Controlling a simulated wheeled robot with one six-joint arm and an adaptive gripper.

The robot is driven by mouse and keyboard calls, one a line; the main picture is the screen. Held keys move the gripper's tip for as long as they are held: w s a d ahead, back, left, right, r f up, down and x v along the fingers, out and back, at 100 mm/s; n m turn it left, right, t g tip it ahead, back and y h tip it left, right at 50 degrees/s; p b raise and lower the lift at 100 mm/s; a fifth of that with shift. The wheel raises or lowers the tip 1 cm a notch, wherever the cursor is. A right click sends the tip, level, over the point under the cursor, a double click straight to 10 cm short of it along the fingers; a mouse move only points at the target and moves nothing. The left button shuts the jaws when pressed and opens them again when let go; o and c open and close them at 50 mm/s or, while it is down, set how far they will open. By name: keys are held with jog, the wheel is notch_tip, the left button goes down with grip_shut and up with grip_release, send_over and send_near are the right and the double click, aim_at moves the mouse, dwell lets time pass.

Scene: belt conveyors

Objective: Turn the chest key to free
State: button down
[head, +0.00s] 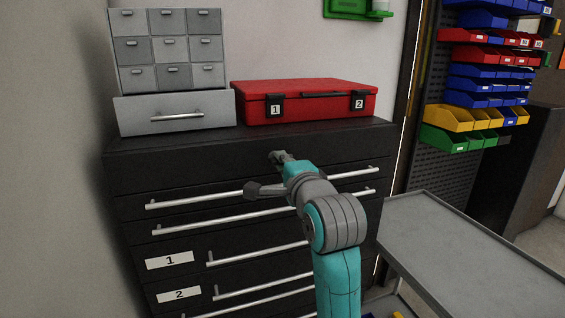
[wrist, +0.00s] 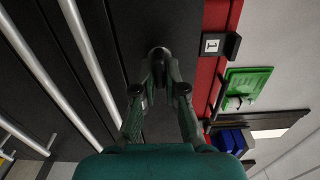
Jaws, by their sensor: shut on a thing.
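The black tool chest (head: 135,170) has several drawers with long silver handles; it also shows in the wrist view (wrist: 95,35). My gripper (head: 279,157) is at the plain top band of the chest front, above the upper handles. In the wrist view my gripper (wrist: 159,72) has its fingertips close together on the chest key (wrist: 158,51), a small dark round piece on the chest front. The key is mostly hidden by the fingers, and its turn angle cannot be told. In the head view the gripper and arm hide the key.
A red case (head: 320,102) with latches labelled 1 and 2 stands on the chest. A grey drawer cabinet (head: 170,75) stands left of it. A grey trolley (head: 465,245) stands at the right, before racks of coloured bins (head: 470,118).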

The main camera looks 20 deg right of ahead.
jog(key=shift+f, duration=0.1)
jog(key=c, duration=1.2)
grip_release()
jog(key=shift+c, duration=0.2)
jog(key=s, duration=0.7)
jog(key=shift+s, duration=0.25)
